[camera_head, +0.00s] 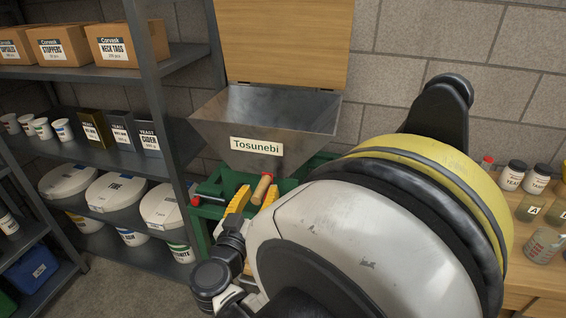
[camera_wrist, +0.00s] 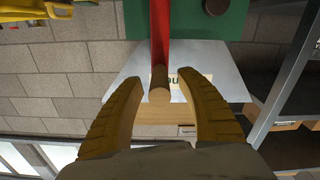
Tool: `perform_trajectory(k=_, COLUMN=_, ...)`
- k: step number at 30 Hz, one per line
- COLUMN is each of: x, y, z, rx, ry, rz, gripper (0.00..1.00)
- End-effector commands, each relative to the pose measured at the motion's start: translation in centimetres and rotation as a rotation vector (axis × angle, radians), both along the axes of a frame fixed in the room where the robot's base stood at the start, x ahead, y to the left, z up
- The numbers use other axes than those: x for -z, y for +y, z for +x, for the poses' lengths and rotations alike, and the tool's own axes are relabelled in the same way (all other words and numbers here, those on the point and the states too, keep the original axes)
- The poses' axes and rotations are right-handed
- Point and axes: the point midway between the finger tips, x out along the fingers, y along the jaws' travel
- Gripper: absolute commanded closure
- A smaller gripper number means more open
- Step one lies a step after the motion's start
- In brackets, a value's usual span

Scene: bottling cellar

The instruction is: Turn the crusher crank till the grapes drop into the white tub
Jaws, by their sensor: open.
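The crusher is a steel hopper (camera_head: 262,112) labelled "Tosunebi" on a green frame (camera_head: 216,204), its wooden lid (camera_head: 283,42) raised. No grapes show in the visible part of the hopper. The crank's wooden handle (camera_head: 262,187) points out from the front; in the wrist view the handle (camera_wrist: 159,92) hangs on a red crank arm (camera_wrist: 159,35). My gripper (camera_head: 254,199) has its yellow fingers open. In the wrist view my gripper (camera_wrist: 160,84) has one finger on each side of the handle, with gaps between. The white tub under the crusher cannot be made out.
A grey shelf rack (camera_head: 160,90) stands close on the left with boxes, cups and lidded white buckets (camera_head: 115,190). A wooden bench (camera_head: 525,275) with jars (camera_head: 537,178) is on the right. My arm hides the area right of and below the crusher.

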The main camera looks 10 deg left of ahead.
Motion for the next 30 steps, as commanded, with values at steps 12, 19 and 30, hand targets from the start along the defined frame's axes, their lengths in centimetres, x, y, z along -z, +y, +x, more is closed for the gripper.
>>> perform_trajectory(k=12, x=0.0, y=-0.3, z=3.7, rx=-0.002, ry=0.0, rz=0.0, gripper=0.55)
perform_trajectory(k=19, x=0.0, y=-0.3, z=3.7, rx=-0.001, ry=0.001, rz=0.0, gripper=0.69)
perform_trajectory(k=30, x=0.0, y=-0.2, z=3.7, rx=-0.001, ry=0.0, rz=-0.001, gripper=1.0)
